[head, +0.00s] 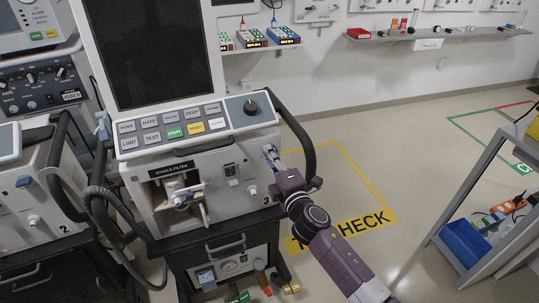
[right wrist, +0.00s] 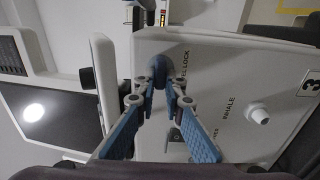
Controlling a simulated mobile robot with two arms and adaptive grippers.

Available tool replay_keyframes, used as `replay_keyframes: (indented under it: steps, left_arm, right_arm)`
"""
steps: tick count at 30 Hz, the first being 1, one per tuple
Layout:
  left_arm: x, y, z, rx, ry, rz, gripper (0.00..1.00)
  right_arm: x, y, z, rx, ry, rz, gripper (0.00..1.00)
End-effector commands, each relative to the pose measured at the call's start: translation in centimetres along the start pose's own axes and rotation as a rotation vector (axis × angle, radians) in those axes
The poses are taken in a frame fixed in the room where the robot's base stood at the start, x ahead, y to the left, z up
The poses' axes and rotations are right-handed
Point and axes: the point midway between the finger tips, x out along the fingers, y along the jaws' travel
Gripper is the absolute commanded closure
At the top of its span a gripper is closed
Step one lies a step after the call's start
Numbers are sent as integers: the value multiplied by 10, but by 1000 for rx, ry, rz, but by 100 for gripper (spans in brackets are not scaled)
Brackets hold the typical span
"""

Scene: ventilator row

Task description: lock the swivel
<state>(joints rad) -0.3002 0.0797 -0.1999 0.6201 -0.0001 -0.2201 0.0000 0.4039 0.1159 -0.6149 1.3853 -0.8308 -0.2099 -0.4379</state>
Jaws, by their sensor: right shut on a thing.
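My right gripper (head: 270,151) reaches the right part of the front of ventilator 3. In the right wrist view its two blue fingertips (right wrist: 161,92) are shut on a small dark rounded knob (right wrist: 158,68). The knob sits on the pale front panel (right wrist: 213,65), beside printed lettering that ends in "EL-LOCK"; the start of the word is covered. In the head view the fingers hide the knob. Whether the knob is turned to locked cannot be told. My left gripper is not in view.
Ventilator 3's tilted screen (head: 150,50) and button panel (head: 175,127) stand above the knob. A dark curved handle (head: 301,135) rises close beside my right gripper. A white port (right wrist: 259,115) sticks out near "INHALE". Ventilator 2 (head: 38,195) stands at left; open floor (head: 375,160) lies right.

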Motion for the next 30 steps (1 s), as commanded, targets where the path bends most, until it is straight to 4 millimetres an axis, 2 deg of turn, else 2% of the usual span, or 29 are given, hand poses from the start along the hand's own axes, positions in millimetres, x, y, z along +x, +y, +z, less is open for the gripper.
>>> replay_keyframes:
  steps: [11,12,17,25,30]
  left_arm:
    - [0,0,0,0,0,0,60]
    - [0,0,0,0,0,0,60]
    - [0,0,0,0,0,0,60]
    - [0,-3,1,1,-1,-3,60]
    - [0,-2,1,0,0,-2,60]
  right_arm:
    - [0,-2,0,-8,1,-2,100]
    - [0,-2,0,-8,1,-2,89]
    - [0,-1,0,-7,1,-2,73]
    - [-1,-1,0,-6,0,-1,73]
    - [-12,-1,1,-7,-1,-1,73]
